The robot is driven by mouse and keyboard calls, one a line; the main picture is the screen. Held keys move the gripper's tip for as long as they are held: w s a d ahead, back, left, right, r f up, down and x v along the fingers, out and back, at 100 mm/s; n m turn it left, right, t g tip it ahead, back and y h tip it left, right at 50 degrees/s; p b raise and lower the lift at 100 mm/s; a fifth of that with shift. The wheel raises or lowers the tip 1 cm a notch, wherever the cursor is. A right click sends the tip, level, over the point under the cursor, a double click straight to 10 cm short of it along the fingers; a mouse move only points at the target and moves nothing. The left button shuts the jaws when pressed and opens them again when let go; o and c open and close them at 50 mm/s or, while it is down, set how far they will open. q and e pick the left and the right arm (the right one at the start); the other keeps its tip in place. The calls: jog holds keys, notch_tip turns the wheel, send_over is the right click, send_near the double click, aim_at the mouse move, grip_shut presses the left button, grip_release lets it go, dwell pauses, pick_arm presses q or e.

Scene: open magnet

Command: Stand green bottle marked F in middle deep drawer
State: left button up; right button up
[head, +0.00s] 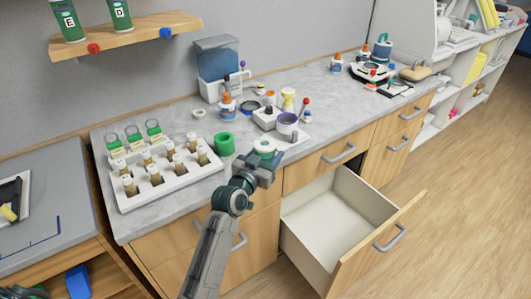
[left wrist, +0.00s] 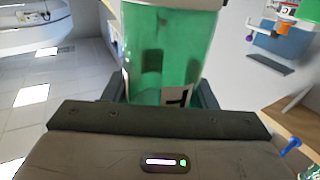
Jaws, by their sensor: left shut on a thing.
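My left gripper (head: 262,168) is shut on a green bottle (left wrist: 168,48). In the left wrist view the see-through green bottle stands between the fingers, with part of a white label with a dark mark at its lower edge; the letter is not fully readable. In the head view the bottle's pale top (head: 264,147) shows above the gripper, in front of the counter edge. The middle deep drawer (head: 335,218) is pulled out and looks empty, below and right of the gripper. My right gripper is not in view.
Bottles marked E (head: 68,18) and D (head: 118,14) stand on a wall shelf (head: 130,38). The floor right of the drawer is clear.

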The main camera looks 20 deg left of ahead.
pick_arm(q)
jog(key=shift+r, duration=0.1)
jog(key=s+a+f+n+y, duration=0.1)
jog(key=s+f+n+y, duration=0.1)
jog(key=s, duration=1.9)
jog(key=shift+a+f+y+b, duration=0.15)
jog(key=shift+f+y+b, duration=0.2)
jog(key=shift+f+y, duration=0.3)
jog(key=shift+r, duration=0.1)
jog(key=w+d+r+m+g+h, duration=0.3)
jog(key=w+d+m+g+h, duration=0.1)
jog(key=d+m+g+h, duration=0.3)
jog(key=w+d+r+m+g+h, duration=0.2)
jog(key=w+d+m+g+h, duration=0.2)
jog(key=d+m+g+h, duration=0.4)
jog(key=shift+w+r+m+g+h, duration=0.25)
jog(key=shift+r+m+g+h, duration=0.2)
jog(key=shift+m+h, duration=0.8)
